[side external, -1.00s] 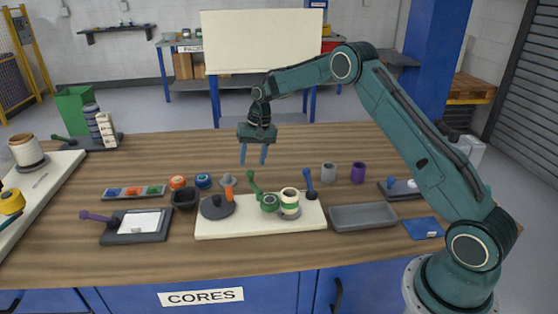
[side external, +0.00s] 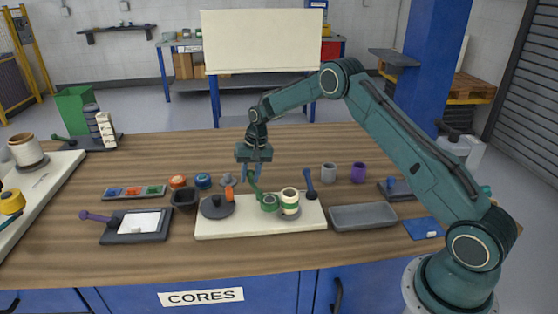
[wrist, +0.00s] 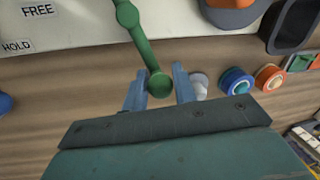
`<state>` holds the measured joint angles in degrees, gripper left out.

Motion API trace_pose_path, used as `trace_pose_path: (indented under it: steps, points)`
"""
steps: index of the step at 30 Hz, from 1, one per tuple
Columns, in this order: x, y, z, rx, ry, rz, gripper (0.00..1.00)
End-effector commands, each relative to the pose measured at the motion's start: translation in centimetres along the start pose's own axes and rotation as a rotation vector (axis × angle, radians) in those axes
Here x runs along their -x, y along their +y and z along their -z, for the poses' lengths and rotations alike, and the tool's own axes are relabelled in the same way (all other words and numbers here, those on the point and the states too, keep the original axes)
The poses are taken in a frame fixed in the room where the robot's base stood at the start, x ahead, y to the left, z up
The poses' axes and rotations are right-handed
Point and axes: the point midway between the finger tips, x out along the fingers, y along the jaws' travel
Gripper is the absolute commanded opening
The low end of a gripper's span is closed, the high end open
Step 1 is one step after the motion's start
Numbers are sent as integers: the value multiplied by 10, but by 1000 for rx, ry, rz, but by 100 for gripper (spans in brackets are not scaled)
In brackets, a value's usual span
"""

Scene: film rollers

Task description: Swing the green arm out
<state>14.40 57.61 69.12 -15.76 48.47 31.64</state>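The green arm (side external: 258,190) is a slim lever with a round knob, standing up from a green hub (side external: 269,203) beside a white and green roller (side external: 289,198) on a cream board (side external: 240,227). In the wrist view the green arm (wrist: 137,38) runs down to its knob at the middle. My gripper (side external: 250,175) points down over the knob end. Its two blue fingers are apart in the wrist view, with the knob between them and a gap visible on the right side. Whether the left finger touches the knob is unclear.
The board also carries a dark disc (side external: 217,207) with an orange peg (side external: 229,192) and a blue lever (side external: 310,184). A grey cup (side external: 328,173), a purple cup (side external: 358,172) and a grey tray (side external: 363,217) stand to the right. FREE (wrist: 38,10) and HOLD (wrist: 17,46) labels show on the board.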

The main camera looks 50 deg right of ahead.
Motion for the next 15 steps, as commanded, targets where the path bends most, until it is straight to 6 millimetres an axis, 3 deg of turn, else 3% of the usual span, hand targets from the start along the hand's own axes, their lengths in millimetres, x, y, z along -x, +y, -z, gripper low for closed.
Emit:
trace_pose_path:
  steps: [1,4,15]
  points:
    - [0,0,0,0,0,0,17]
    - [0,0,0,0,0,1,0]
    - [1,0,0,-13,3,2,0]
